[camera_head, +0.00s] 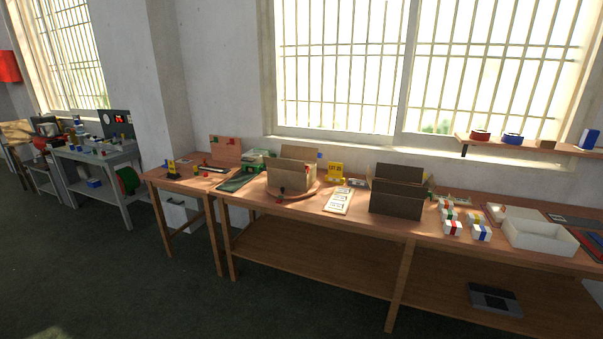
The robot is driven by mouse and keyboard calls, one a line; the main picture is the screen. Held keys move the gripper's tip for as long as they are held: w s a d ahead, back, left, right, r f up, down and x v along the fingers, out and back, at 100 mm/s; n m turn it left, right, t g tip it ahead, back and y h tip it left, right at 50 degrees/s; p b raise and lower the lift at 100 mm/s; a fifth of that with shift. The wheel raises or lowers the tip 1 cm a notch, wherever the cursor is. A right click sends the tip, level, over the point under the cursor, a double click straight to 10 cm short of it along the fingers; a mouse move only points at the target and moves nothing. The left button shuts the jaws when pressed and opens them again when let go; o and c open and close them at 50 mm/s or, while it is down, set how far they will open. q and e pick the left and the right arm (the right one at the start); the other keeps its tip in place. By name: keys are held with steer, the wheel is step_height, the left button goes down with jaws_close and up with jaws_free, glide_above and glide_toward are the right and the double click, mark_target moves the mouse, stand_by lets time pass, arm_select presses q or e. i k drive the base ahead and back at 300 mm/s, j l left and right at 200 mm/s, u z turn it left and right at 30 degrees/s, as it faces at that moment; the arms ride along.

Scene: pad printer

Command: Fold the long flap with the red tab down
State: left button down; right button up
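An open cardboard box (285,179) stands on a round wooden disc (318,191) on the long bench, left of the middle. Its long back flap (299,153) stands up. A small red spot (307,168) shows at the box's right side, and a dark reddish piece (281,190) shows low at its front. Both are too small to tell which is the red tab. A second, darker open box (395,201) stands further right with its back flap (398,173) raised. Neither of my grippers is in view.
A yellow sign (335,169) and a white card (339,200) lie between the boxes. Several small white blocks (481,232) and a white tray (540,238) are at the right. A smaller table (184,182) adjoins at left. The dark floor (140,285) in front is clear.

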mark_target(273, 163)
steer(key=i+z, duration=0.2)
steer(key=i, duration=0.2)
steer(key=i+j+z, duration=0.15)
steer(key=i, duration=0.3)
steer(key=i+j+z, duration=0.2)
steer(key=i, duration=0.2)
steer(key=i+j+z, duration=0.2)
steer(key=i, duration=0.2)
